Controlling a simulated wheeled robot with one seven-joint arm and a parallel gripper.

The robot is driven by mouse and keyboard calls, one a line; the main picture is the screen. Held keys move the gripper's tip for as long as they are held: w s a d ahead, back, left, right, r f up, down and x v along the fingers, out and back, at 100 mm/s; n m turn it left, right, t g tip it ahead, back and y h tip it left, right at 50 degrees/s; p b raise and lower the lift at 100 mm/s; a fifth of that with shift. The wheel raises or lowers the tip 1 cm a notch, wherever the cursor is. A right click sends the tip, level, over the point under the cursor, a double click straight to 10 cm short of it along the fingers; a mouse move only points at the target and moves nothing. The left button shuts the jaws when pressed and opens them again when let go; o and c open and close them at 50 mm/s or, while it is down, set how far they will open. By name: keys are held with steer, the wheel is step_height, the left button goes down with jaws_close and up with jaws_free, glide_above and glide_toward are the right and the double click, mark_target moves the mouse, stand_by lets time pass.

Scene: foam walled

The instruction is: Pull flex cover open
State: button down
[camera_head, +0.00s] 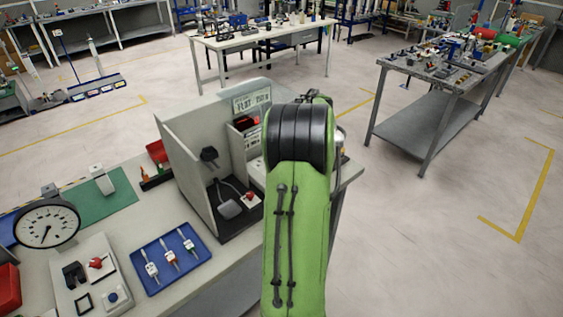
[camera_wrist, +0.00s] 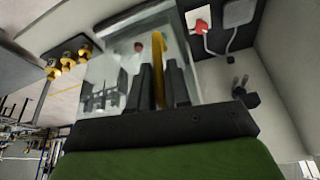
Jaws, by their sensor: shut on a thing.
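In the wrist view my gripper (camera_wrist: 160,72) is shut on an upright yellow handle (camera_wrist: 158,42), one dark finger on each side. The handle is at a clear, see-through cover (camera_wrist: 112,72), which I take to be the flex cover. A small red part (camera_wrist: 139,46) shows through the cover. How far the cover stands open I cannot tell. In the head view my green arm hides the gripper and the cover. A walled grey station (camera_head: 189,165) with a lettered sign (camera_head: 252,101) stands left of the arm.
Inside the station are a red knob (camera_wrist: 201,27), a grey paddle (camera_wrist: 238,12) and a dark hook (camera_wrist: 246,94). Open floor (camera_head: 410,240) lies to the right.

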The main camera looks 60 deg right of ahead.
steer(key=c, duration=1.2)
jaws_free()
steer(key=shift+o, duration=0.2)
steer(key=p+v, duration=0.2)
steer(key=v, duration=1.3)
steer(key=shift+s+a+r+p, duration=0.15)
steer(key=shift+s+r+p, duration=0.1)
steer(key=shift+r+p, duration=0.1)
